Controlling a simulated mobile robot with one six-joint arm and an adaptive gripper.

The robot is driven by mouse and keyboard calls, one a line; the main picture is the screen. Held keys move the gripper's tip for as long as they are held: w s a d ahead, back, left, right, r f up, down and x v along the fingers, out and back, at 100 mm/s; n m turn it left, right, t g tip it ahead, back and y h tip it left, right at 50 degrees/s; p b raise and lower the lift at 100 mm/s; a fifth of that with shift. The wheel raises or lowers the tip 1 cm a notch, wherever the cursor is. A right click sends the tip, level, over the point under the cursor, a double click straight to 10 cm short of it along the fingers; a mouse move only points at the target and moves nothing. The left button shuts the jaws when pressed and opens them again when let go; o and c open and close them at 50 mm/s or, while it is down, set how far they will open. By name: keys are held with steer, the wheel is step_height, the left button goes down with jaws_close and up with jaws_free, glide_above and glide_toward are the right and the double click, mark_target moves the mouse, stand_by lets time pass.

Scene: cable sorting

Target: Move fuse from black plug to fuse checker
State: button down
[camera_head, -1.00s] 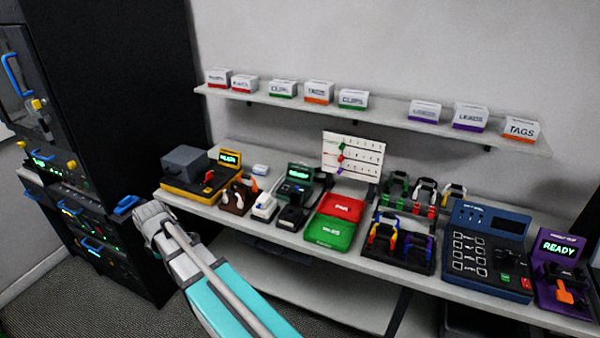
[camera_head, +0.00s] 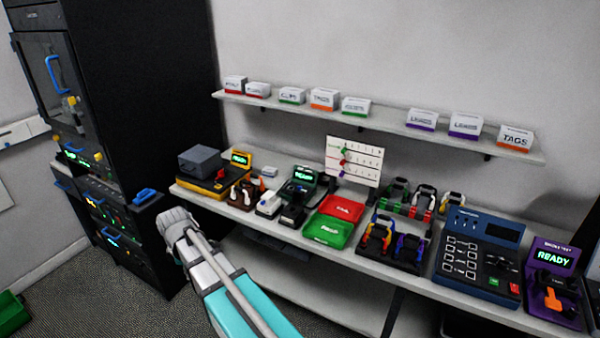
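A small black plug-like piece (camera_head: 292,216) sits near the bench front, beside a white one (camera_head: 268,205). Behind it stands a dark green device with a lit green display (camera_head: 305,174). A yellow-based device (camera_head: 205,188) with a grey box and a lit "READY" display is further left. I cannot tell which device is the fuse checker. The fuse is too small to make out. My teal and grey arm reaches up from the bottom, its grey upper end in front of the bench's left end. No gripper fingers show.
The bench (camera_head: 345,257) also holds red (camera_head: 343,208) and green (camera_head: 327,229) trays, cable racks, a blue tester (camera_head: 478,250) and a purple tester (camera_head: 552,283). A shelf (camera_head: 385,120) with labelled boxes hangs above. A black cabinet (camera_head: 165,90) stands left.

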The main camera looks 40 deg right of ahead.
steer(key=shift+d, duration=0.45)
